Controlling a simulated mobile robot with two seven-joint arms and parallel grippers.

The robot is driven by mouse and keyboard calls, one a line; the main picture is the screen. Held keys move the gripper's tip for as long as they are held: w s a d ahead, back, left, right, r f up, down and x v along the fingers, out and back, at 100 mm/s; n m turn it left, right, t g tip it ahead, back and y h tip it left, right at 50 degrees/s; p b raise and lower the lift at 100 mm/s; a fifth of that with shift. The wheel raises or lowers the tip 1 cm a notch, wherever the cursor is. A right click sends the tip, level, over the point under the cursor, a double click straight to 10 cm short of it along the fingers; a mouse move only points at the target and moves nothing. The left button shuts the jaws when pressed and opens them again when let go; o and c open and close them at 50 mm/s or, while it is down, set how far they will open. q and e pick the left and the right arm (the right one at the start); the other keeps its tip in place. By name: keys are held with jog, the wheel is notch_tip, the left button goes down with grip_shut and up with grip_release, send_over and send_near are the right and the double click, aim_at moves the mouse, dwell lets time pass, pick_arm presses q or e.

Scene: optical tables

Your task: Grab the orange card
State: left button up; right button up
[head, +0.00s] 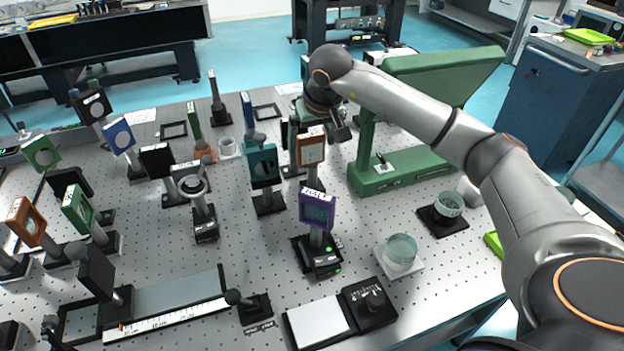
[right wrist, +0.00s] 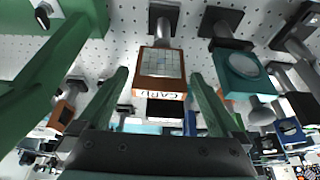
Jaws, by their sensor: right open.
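The orange card (head: 311,150) is an orange-framed plate with a pale gridded face, upright on a post on the perforated table in the head view. In the right wrist view the orange card (right wrist: 161,66) shows its label and sits between the two green fingertips, with a gap on each side. My right gripper (head: 320,118) is just behind and above the card in the head view, its fingers partly hidden there. It is open and empty in the right wrist view (right wrist: 160,82). My left gripper is not in view.
A teal mount (head: 263,165) stands close left of the card, and a purple-framed card (head: 317,209) stands in front. A green press-like frame (head: 400,170) is to the right. Several other mounts crowd the left side. Glass dishes (head: 401,250) sit at the front right.

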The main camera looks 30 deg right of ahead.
jog(key=shift+f, duration=0.25)
grip_shut()
dwell(0.7)
jog(key=shift+w+r, duration=0.1)
jog(key=shift+r, duration=0.05)
